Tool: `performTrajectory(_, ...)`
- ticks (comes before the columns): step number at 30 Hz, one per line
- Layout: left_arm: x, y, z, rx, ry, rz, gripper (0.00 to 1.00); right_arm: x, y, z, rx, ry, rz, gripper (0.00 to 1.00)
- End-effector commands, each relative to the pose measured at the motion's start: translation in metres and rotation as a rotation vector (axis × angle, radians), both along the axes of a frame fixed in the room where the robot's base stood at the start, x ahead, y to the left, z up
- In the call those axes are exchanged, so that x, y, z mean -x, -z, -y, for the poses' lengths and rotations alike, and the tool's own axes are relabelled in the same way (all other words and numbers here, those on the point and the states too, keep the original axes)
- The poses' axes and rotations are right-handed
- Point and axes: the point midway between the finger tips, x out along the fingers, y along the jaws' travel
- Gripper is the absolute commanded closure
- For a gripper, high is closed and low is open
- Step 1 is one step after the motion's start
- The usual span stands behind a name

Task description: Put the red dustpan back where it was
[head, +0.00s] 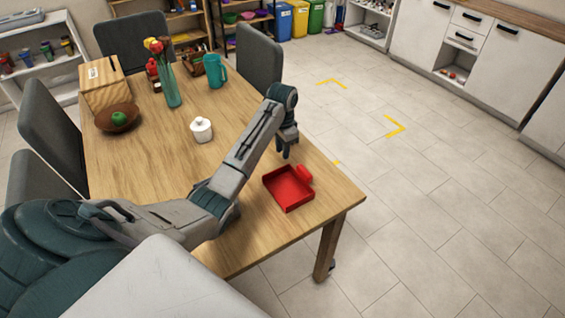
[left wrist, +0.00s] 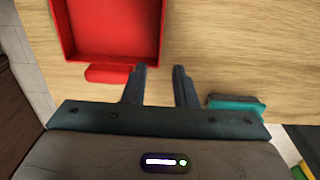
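The red dustpan (head: 286,190) lies flat, open side up, on the wooden table (head: 150,160) near its right front corner. Its short handle (head: 304,174) points away toward the table's right edge. In the left wrist view the dustpan (left wrist: 112,30) fills the upper left, with the handle (left wrist: 108,73) just left of the fingers. My left gripper (head: 286,155) is just beyond the dustpan, pointing down. Its fingers (left wrist: 160,70) are apart with only table between them; the handle is beside them, not between. My right gripper is in neither view.
A white lidded pot (head: 201,130), teal pitcher (head: 215,72), vase (head: 169,85), fruit bowl (head: 117,118) and wooden box (head: 105,88) stand farther back on the table. Grey chairs (head: 258,62) surround it. Yellow corner marks (head: 395,127) lie on the open floor to the right.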

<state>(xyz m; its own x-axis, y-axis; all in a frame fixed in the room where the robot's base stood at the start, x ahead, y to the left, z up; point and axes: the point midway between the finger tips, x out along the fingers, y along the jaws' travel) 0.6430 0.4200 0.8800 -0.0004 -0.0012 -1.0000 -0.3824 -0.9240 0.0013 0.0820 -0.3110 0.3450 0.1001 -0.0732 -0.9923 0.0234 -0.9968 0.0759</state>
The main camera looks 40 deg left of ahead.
Motion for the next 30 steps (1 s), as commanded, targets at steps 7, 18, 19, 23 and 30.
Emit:
performTrajectory(7,0.000,-0.034,0.000,0.000,0.000,0.001,0.75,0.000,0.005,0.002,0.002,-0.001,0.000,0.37)
performTrajectory(18,0.000,-0.040,0.000,0.001,0.000,0.000,0.75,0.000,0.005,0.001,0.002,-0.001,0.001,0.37)
performTrajectory(19,0.000,-0.040,0.000,0.001,0.000,0.000,0.75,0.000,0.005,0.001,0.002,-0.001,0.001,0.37)
performTrajectory(23,0.000,-0.040,0.000,0.001,0.000,0.000,0.75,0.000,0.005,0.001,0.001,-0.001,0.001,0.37)
performTrajectory(30,0.000,-0.039,0.000,0.001,0.000,-0.001,0.75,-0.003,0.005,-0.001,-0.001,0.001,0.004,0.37)
